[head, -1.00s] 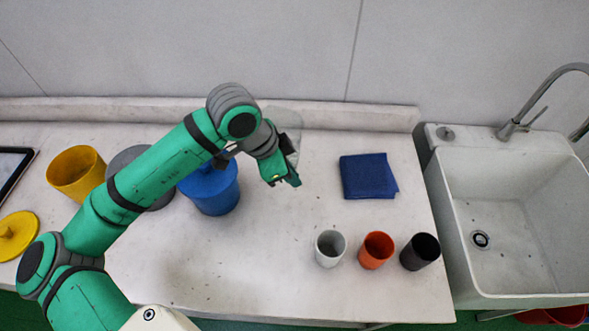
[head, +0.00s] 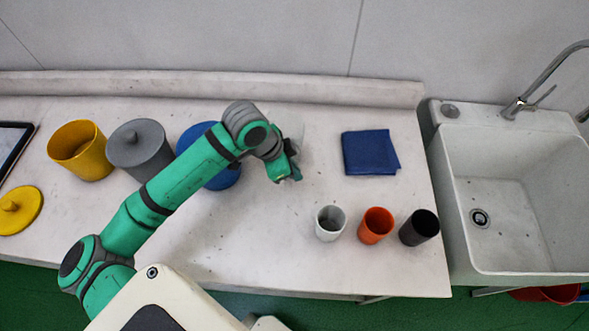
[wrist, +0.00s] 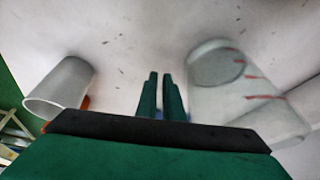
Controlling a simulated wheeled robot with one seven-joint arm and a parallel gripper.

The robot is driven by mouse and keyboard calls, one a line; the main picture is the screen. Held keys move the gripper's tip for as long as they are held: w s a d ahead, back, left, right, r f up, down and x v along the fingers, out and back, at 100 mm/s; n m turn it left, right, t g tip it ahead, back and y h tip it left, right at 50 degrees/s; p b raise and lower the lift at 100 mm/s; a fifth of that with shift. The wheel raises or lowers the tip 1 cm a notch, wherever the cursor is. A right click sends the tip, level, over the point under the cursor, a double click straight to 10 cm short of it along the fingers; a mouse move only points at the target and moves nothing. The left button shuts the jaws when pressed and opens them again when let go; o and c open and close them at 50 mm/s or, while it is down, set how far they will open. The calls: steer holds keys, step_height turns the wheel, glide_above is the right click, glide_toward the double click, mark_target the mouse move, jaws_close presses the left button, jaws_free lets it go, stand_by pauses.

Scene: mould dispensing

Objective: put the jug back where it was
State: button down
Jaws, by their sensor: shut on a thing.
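The clear jug with red marks (wrist: 240,88) is on the right in the wrist view, beside my fingers. In the head view only a faint clear part of it (head: 293,126) shows behind my wrist. My gripper (head: 289,176) is over the middle of the bench, right of the blue container. In the wrist view its two green fingers (wrist: 161,78) are close together, shut on the jug. The exact grip point is not clear. I cannot tell whether the jug's base touches the bench.
A white cup (head: 330,223), an orange cup (head: 376,226) and a black cup (head: 419,228) stand at the front right. A blue cloth (head: 370,152) lies behind them. Blue (head: 222,178), grey (head: 140,150) and yellow (head: 80,151) containers stand left. The sink (head: 500,190) is right.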

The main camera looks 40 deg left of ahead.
steer(key=c, duration=1.9)
jaws_free()
steer(key=v, duration=1.2)
